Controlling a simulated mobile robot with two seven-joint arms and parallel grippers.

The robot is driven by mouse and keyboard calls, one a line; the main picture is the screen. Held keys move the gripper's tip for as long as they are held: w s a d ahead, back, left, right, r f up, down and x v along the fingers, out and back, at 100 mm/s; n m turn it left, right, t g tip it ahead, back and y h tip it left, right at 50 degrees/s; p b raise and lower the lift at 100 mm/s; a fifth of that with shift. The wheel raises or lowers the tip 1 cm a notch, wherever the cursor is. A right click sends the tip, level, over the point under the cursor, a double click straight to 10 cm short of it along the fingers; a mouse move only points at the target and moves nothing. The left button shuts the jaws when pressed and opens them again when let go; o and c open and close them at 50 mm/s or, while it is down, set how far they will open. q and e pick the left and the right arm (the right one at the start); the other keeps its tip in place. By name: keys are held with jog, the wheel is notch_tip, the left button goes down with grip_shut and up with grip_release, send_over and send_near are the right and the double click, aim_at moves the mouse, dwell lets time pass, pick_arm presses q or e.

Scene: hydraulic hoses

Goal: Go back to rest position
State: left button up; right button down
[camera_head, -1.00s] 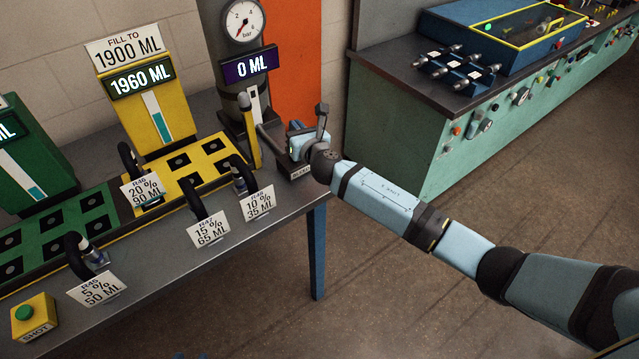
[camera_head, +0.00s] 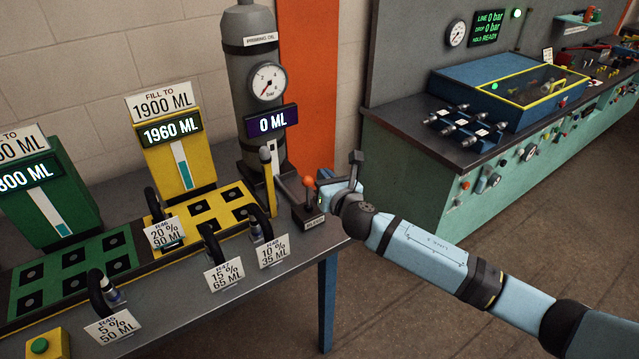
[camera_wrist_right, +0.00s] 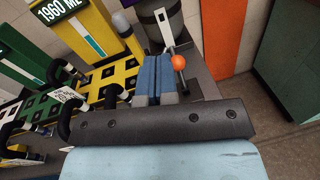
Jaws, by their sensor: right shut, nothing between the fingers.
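My right arm comes in from the right in the head view, its light-blue links reaching to the table's right corner. My right gripper (camera_head: 324,186) is shut and empty, just right of a small lever with an orange knob (camera_head: 309,182). In the wrist view its shut fingers (camera_wrist_right: 157,78) point toward the grey cylinder, and the orange knob (camera_wrist_right: 179,62) shows just right of the fingertips. The fingers look apart from the knob, though the gap is small. My left gripper is in neither view.
The metal table (camera_head: 290,252) holds a yellow station (camera_head: 177,150), a green station (camera_head: 50,205), hose pieces with percentage tags and a grey cylinder with a gauge (camera_head: 268,82). A green workbench (camera_head: 450,208) stands at right. Open floor (camera_head: 440,330) lies between them.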

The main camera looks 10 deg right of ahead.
jog(key=s+a+f+m+g, duration=0.2)
jog(key=s+f+m+g, duration=0.2)
jog(key=s+f+m, duration=1.25)
jog(key=s+d+f+m, duration=0.2)
jog(key=s+m, duration=0.4)
jog(key=s, duration=0.1)
jog(key=s+d+f+m+g, duration=0.1)
jog(key=s+f+m, duration=0.2)
jog(key=s+m, duration=0.2)
jog(key=s+d+f+m+g, duration=0.1)
jog(key=s+d+f+m, duration=0.1)
jog(key=s+m, duration=0.4)
jog(key=s+f, duration=0.1)
jog(key=s, duration=0.3)
jog(key=shift+s+d+m+h, duration=0.2)
jog(key=shift+d+m+h, duration=0.1)
jog(key=shift+m, duration=0.05)
dwell(0.7)
